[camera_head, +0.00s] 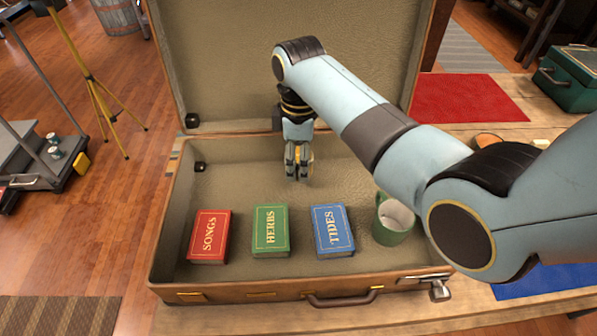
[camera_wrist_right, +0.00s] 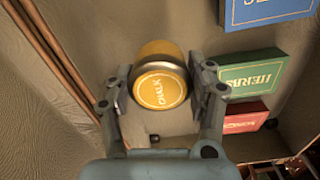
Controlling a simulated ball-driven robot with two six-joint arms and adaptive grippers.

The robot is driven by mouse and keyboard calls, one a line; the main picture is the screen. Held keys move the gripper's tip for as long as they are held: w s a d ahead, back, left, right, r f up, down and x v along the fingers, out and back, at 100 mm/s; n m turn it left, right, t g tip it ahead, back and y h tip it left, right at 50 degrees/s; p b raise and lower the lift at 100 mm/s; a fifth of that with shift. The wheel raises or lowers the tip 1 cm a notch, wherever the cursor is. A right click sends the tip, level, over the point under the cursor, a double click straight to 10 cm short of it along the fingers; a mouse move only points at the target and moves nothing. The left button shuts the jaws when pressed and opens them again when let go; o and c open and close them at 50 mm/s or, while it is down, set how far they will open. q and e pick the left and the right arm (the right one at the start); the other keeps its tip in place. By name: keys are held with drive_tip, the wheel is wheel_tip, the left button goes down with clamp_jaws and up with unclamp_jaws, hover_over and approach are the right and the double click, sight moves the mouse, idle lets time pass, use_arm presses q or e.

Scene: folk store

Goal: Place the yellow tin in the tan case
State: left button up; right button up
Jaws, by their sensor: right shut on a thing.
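The tan case (camera_head: 235,186) lies open on a wooden table, its lid (camera_head: 240,60) raised at the back. My right gripper (camera_head: 298,178) points down inside the case, behind the books. In the right wrist view my right gripper (camera_wrist_right: 163,100) is shut on the yellow tin (camera_wrist_right: 160,87), a round tin with "CHALK" on its lid. In the head view the tin is mostly hidden by the fingers. I cannot tell whether it touches the case floor. My left gripper is not in view.
In the case stand a red book (camera_head: 209,237), a green book (camera_head: 270,231), a blue book (camera_head: 332,231) and a green mug (camera_head: 393,219). The back left of the case floor is clear. A red mat (camera_head: 470,97) and a green box (camera_head: 570,78) are at the right.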

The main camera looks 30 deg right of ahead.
drive_tip(key=shift+f, duration=2.05)
drive_tip(key=shift+f, duration=0.1)
drive_tip(key=o, duration=1.2)
wheel_tip(320, 180, up, 12)
drive_tip(key=shift+r+p, duration=0.15)
drive_tip(key=shift+p, duration=0.25)
